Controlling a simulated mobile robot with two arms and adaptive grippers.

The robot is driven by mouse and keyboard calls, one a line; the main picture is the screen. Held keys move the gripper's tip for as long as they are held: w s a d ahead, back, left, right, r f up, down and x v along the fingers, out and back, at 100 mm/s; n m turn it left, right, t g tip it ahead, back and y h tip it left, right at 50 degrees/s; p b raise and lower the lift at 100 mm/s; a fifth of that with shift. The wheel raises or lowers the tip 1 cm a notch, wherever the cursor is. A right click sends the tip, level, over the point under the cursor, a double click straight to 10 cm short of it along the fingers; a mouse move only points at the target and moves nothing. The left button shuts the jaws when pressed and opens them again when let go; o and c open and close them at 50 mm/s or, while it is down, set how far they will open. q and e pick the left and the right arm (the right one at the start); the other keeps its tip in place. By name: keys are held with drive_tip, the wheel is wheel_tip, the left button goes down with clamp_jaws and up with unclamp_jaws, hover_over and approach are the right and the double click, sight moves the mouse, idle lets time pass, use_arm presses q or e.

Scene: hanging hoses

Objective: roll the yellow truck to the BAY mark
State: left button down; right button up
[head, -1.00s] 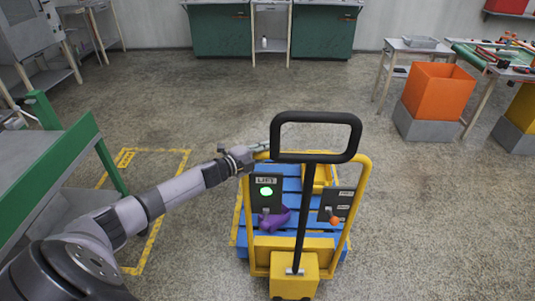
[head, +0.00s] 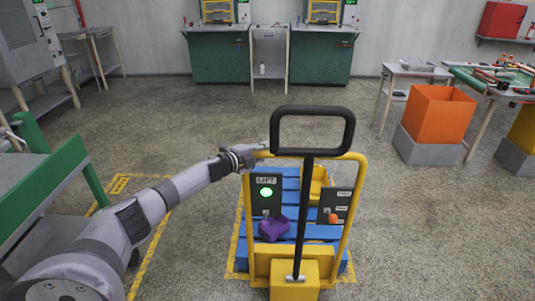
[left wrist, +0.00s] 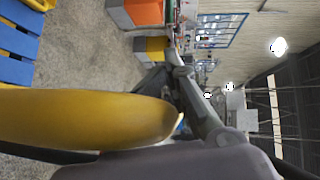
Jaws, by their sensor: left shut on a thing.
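The yellow truck (head: 262,265) stands in the middle of the head view, with a black loop handle and a yellow upright frame. Its blue slatted bed lies beyond the frame and carries a purple piece (head: 273,228) and a yellow bin (head: 320,180). My left gripper (head: 258,152) is shut on the upper left of the frame; the yellow bar (left wrist: 90,118) crosses the left wrist view. A yellow floor outline (head: 240,268) shows around the bed's near end. My right gripper is out of view.
A green-edged table (head: 58,180) stands close at left. An orange bin on a grey block (head: 425,148) stands at right, with a workbench beyond it. Green cabinets (head: 220,58) line the far wall. The floor between the truck and the cabinets is clear.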

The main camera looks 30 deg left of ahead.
use_arm(q)
drive_tip(key=c, duration=1.6)
unclamp_jaws()
drive_tip(key=shift+s+a+r, duration=0.2)
drive_tip(key=shift+r, duration=0.1)
drive_tip(key=shift+o, duration=1.2)
drive_tip(key=shift+f, duration=0.1)
drive_tip(key=shift+d, duration=0.15)
drive_tip(key=shift+s, duration=0.1)
drive_tip(key=v, duration=1.2)
